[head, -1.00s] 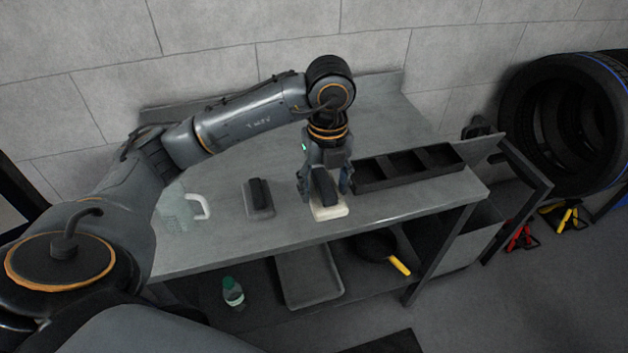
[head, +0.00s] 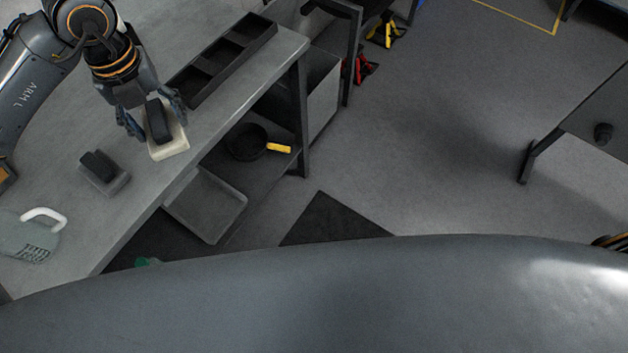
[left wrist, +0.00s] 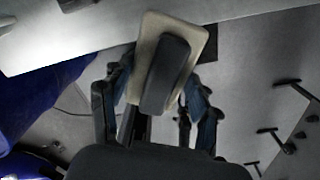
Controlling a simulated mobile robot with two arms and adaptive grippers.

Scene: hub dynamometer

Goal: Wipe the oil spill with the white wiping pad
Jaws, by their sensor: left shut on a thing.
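The white wiping pad (head: 177,147) is a cream-white slab with a black block handle (head: 157,122). My left gripper (head: 156,117) is shut on that handle, one finger on each side, above the bench near its front edge. The pad also shows in the left wrist view (left wrist: 148,40), between the fingers of the left gripper (left wrist: 158,98), with bench edge and floor behind it. I cannot tell whether its underside touches the bench. I cannot make out an oil spill in either view. My right gripper is not in view.
On the grey bench (head: 128,205) stand a black three-part tray (head: 191,87), a grey pad with black handle (head: 104,173) and a clear jug (head: 25,240). The shelf below holds a grey tray (head: 205,205) and a pan (head: 246,141). A dark mat (head: 333,222) lies on open floor.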

